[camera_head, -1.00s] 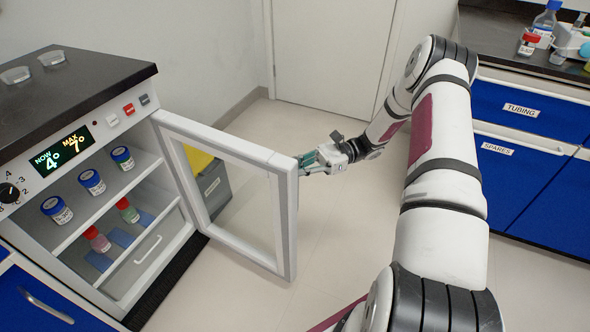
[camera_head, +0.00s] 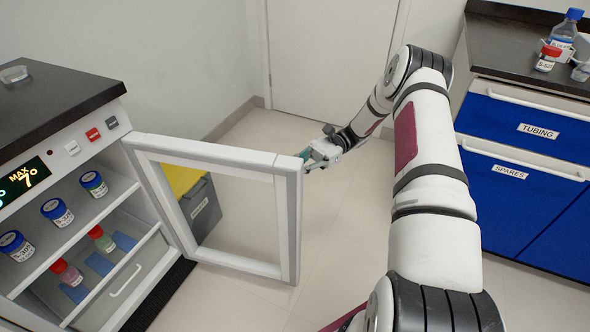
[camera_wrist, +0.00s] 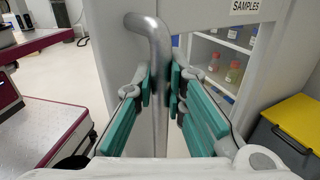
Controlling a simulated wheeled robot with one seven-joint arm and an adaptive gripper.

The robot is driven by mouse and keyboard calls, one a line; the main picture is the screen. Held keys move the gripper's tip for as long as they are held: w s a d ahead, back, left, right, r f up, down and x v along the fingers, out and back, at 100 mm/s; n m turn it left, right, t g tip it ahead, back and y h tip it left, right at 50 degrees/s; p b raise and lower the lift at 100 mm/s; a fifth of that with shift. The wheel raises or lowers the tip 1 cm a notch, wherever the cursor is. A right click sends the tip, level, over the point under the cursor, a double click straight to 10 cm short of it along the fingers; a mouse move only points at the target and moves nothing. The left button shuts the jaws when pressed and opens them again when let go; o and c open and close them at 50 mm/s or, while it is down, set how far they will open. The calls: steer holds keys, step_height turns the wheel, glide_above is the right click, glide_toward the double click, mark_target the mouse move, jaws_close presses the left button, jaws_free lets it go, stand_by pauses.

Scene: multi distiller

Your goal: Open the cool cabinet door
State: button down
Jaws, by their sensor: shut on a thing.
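The cool cabinet (camera_head: 55,120) stands at the left with its lit display. Its white-framed glass door (camera_head: 215,150) is swung wide open, sticking out into the room. My gripper (camera_head: 308,158) is at the free edge of the door in the head view. In the wrist view, the green fingers of my gripper (camera_wrist: 162,85) are shut around the grey vertical door handle (camera_wrist: 157,35). A label reading SAMPLES (camera_wrist: 246,6) shows on the door's top frame. In the head view the handle is hidden by the door edge and the gripper.
Blue-capped bottles (camera_head: 57,212) and other small bottles stand on the cabinet shelves. A grey bin with a yellow lid (camera_head: 195,200) stands behind the door. Blue drawers (camera_head: 525,130) are at the right. The floor (camera_head: 330,240) between is clear.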

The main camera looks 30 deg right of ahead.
steer(key=c, duration=1.6)
jaws_free()
steer(key=shift+s+d, duration=0.1)
steer(key=shift+d, duration=0.1)
steer(key=shift+a, duration=0.1)
steer(key=v, duration=1.2)
